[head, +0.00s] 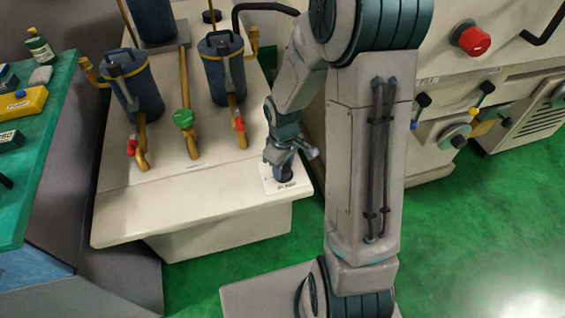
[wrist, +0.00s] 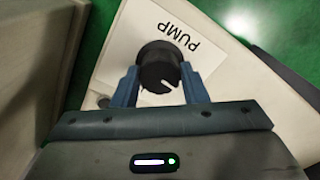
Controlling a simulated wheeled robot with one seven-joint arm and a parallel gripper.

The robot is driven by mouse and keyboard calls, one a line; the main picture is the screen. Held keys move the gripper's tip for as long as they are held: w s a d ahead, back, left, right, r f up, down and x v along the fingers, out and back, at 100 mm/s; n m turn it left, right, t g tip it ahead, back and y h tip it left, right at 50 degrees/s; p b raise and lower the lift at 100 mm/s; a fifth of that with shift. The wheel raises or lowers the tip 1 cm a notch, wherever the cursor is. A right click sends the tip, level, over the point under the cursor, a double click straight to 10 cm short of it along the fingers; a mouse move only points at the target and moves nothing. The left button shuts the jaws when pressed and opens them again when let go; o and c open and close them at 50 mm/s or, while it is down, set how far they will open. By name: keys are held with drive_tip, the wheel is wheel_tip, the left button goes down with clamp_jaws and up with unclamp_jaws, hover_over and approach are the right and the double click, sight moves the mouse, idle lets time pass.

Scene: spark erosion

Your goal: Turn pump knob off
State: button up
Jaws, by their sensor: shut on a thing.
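The pump knob (wrist: 158,66) is a black round knob with a white pointer line, on a white plate (wrist: 205,60) marked PUMP. In the wrist view my gripper (wrist: 160,80) has one blue finger on each side of the knob and is shut on it. The pointer line aims toward the lower right of that view. In the head view my gripper (head: 283,160) reaches down to the plate (head: 287,186) at the right front corner of the cream bench top. The knob is mostly hidden there by the fingers.
The cream bench (head: 190,205) carries blue canisters (head: 222,70), brass pipes, red valves and a green valve (head: 183,118). A cream machine with a red knob (head: 473,40) stands at the right. A green table (head: 40,150) is at the left. Green floor is open at the lower right.

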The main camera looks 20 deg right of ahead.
sight(283, 168)
drive_tip(key=shift+n, duration=0.8)
drive_tip(key=o, duration=1)
drive_tip(key=shift+c, duration=0.2)
wheel_tip(283, 168, up, 14)
drive_tip(key=p, duration=0.2)
drive_tip(key=shift+p, duration=0.4)
drive_tip(key=shift+f, duration=0.1)
